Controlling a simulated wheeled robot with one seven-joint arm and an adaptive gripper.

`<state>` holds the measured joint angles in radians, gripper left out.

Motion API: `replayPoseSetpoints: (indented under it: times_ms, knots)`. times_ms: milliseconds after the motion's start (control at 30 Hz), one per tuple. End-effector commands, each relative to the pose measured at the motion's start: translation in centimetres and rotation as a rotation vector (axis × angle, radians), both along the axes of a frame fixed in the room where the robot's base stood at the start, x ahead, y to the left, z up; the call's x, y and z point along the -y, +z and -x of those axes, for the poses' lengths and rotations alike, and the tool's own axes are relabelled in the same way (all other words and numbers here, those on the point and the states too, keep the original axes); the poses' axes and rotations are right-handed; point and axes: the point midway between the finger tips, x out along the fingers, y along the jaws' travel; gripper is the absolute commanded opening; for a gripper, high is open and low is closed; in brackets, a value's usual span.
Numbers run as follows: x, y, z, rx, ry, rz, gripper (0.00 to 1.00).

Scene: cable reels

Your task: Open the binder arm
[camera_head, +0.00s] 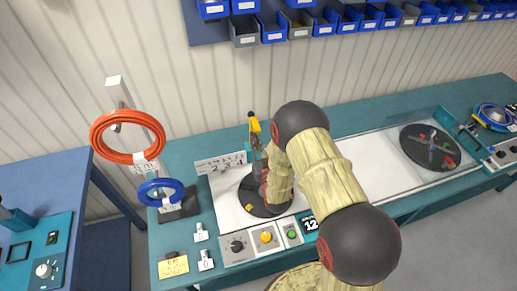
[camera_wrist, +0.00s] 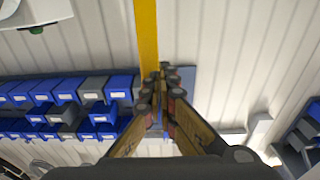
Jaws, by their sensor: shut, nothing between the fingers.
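The likely binder arm (camera_head: 254,123) is an upright lever with a yellow grip and dark tip, behind the round black reel plate (camera_head: 246,196) on the left of the bench. My own arm hides its lower part and some of the plate. My gripper (camera_wrist: 160,75) is shut and empty in the wrist view, with its fingertips together and pointing toward the wall. A yellow bar (camera_wrist: 147,38) runs down to the left fingertip in that view. Whether it touches the finger, I cannot tell. In the head view my arm and the lever overlap, and the fingers are hard to make out.
An orange cable coil (camera_head: 127,137) and a blue coil (camera_head: 160,192) hang on a stand at left. Buttons and a knob (camera_head: 237,246) line the bench front. A second reel plate (camera_head: 430,146) is at right. Blue bins (camera_head: 327,22) hang on the wall.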

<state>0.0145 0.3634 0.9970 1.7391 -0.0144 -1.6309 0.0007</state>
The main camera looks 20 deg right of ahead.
Motion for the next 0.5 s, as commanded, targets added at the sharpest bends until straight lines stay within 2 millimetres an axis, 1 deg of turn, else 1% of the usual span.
replayPoseSetpoints:
  times_ms: [33, 200, 333, 500]
  knots:
    - [0.0, 0.1, -0.9, 0.0, 0.0, 0.0, 0.0]
    - [0.0, 0.3, -2.9, 0.0, 0.0, 0.0, 0.0]
    - [0.0, 0.3, -3.6, -0.001, 0.0, 0.0, 0.0]
    - [0.0, 0.3, -3.8, -0.001, 0.0, 0.0, 0.0]
